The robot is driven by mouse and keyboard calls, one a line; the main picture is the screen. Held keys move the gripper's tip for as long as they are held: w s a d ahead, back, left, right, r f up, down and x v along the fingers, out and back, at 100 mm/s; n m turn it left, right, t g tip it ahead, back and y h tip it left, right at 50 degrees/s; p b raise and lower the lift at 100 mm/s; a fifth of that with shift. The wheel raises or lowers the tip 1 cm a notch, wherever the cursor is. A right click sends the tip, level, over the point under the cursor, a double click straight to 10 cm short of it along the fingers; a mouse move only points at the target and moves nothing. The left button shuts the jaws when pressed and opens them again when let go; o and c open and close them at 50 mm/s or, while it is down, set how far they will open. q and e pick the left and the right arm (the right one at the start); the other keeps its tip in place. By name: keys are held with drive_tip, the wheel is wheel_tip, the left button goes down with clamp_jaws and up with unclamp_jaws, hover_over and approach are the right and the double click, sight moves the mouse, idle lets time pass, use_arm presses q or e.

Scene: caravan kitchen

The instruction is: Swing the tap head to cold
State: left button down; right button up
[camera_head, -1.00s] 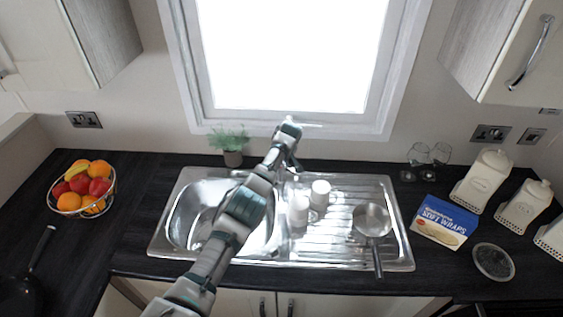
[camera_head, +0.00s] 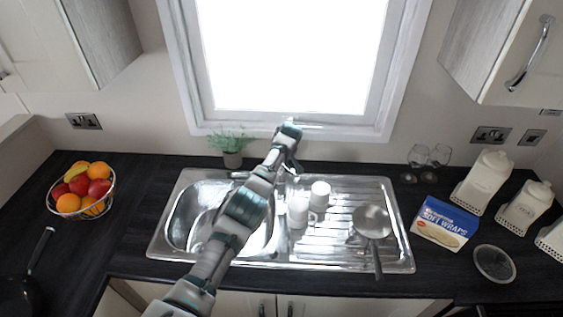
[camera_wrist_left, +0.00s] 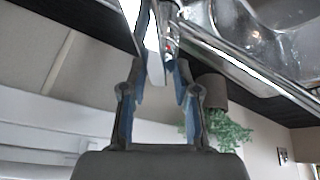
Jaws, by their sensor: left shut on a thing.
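The chrome tap is mostly hidden behind my left arm in the head view. A short shiny piece that looks like its spout (camera_head: 239,174) shows left of the arm, over the sink's back edge. My left gripper (camera_head: 293,166) reaches down at the back of the sink. It is shut on the tap; the fingers also show in the left wrist view (camera_wrist_left: 162,72). My right gripper is in no view.
The steel sink (camera_head: 180,235) has a drainer at right with white mugs (camera_head: 299,212) and a saucepan (camera_head: 372,222). A potted plant (camera_head: 232,158) stands behind the sink. A fruit basket (camera_head: 82,208) is at left, a blue wraps box (camera_head: 444,222) at right.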

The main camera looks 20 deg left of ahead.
use_arm(q)
drive_tip(key=c, duration=0.8)
unclamp_jaws()
drive_tip(key=shift+s+f, duration=0.25)
drive_tip(key=shift+f, duration=0.9)
drive_tip(key=shift+o, duration=0.9)
drive_tip(key=shift+w+a+f, duration=0.15)
drive_tip(key=shift+w, duration=0.3)
drive_tip(key=shift+w+a+f, duration=0.1)
drive_tip(key=shift+w+f, duration=0.05)
drive_tip(key=shift+w, duration=0.3)
drive_tip(key=shift+s+r, duration=0.3)
drive_tip(key=shift+r, duration=0.25)
drive_tip(key=shift+s+d+r, duration=0.1)
drive_tip(key=shift+d+r, duration=0.25)
drive_tip(key=shift+r, duration=0.2)
drive_tip(key=v, duration=0.9)
drive_tip(key=shift+r, duration=0.4)
